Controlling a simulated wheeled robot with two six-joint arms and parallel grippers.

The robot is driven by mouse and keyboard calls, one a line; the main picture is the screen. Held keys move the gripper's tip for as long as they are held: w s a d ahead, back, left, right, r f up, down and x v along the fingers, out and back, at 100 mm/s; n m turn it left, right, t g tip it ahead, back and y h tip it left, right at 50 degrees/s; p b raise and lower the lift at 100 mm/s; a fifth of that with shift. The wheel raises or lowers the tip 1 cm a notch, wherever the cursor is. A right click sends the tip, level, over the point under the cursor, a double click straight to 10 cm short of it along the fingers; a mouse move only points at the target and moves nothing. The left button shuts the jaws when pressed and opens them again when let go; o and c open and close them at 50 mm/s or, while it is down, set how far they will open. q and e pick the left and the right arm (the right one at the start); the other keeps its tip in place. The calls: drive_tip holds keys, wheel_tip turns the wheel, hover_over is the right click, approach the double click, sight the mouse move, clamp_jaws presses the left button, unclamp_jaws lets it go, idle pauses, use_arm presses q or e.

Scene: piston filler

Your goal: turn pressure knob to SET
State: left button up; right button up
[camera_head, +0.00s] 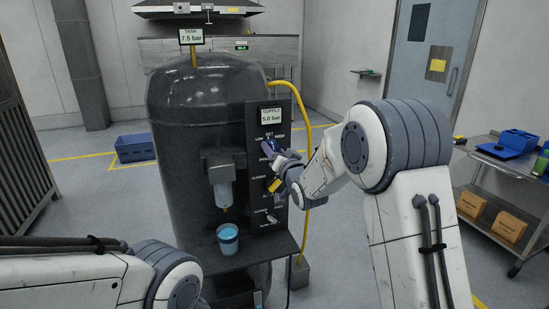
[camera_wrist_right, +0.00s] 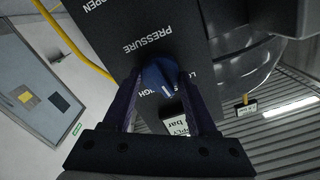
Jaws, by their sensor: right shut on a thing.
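My right gripper (camera_wrist_right: 162,84) is shut on the knob, one finger on each side. A pale mark on the knob points toward the scale side; part of the scale is hidden by the fingers. In the head view, my right gripper (camera_head: 269,147) covers most of the knob, between LOW and HIGH and below SET. The supply display (camera_head: 271,116) above reads 5.0 bar. My left gripper is out of view.
The black tank (camera_head: 180,140) carries a display (camera_head: 191,36) reading 7.5 bar. A blue cup (camera_head: 228,240) stands on the shelf under the nozzle. Lower panel switches sit beneath my right gripper. A yellow hose (camera_head: 304,115) runs behind the panel. A cart (camera_head: 490,160) stands at right.

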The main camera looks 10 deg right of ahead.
drive_tip(key=shift+f+m+b, duration=0.1)
drive_tip(key=shift+m+b, duration=0.3)
drive_tip(key=shift+m, duration=0.4)
drive_tip(key=o, duration=1.4)
drive_tip(key=shift+c, duration=0.2)
drive_tip(key=s+d+b, duration=0.2)
drive_tip(key=s, duration=0.8)
drive_tip(key=shift+s+b, duration=0.2)
drive_tip(key=shift+b, duration=0.15)
